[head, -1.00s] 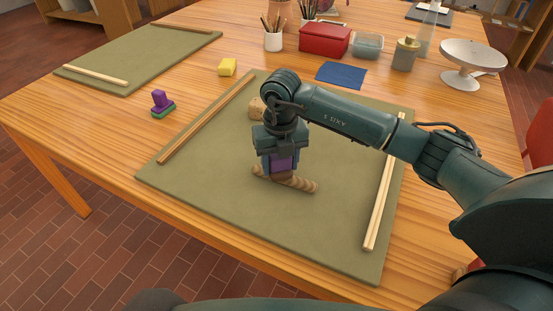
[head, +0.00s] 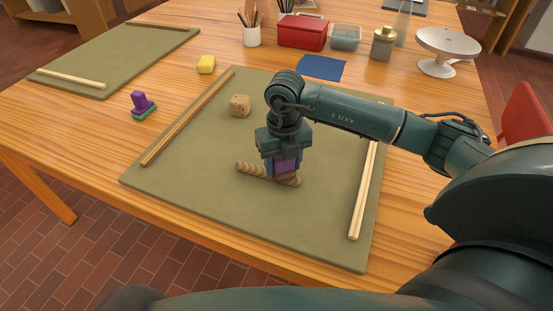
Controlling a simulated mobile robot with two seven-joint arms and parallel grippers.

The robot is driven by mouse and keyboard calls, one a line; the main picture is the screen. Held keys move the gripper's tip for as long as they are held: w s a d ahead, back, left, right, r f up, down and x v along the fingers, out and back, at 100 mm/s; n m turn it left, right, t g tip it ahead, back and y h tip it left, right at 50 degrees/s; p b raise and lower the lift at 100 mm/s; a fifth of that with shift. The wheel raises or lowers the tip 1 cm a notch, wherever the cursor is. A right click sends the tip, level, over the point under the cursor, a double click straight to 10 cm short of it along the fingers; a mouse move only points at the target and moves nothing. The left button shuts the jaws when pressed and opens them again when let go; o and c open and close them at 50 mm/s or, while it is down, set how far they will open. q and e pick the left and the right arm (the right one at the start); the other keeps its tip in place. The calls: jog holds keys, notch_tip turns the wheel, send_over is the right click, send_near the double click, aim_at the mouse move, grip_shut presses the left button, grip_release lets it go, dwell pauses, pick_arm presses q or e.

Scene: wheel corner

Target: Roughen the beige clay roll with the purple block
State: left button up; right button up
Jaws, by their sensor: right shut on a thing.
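The beige clay roll (head: 251,170) lies on the near green mat (head: 215,200) and shows a ridged, striped surface. My right gripper (head: 285,170) points down over the roll's right part. The block and gripper hide part of the roll. My left gripper is not in view.
Wooden strips (head: 188,116) and (head: 364,190) lie along the mat's sides. A clay lump (head: 240,105) sits behind the roll. A blue cloth (head: 322,68) and red box (head: 302,33) are behind.

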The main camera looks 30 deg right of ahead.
aim_at(297, 172)
jog(key=shift+s+d, duration=1.15)
jog(key=shift+s, duration=0.1)
jog(key=shift+r+p, duration=0.15)
jog(key=shift+p, duration=0.2)
notch_tip(297, 172, up, 6)
jog(key=p, duration=0.4)
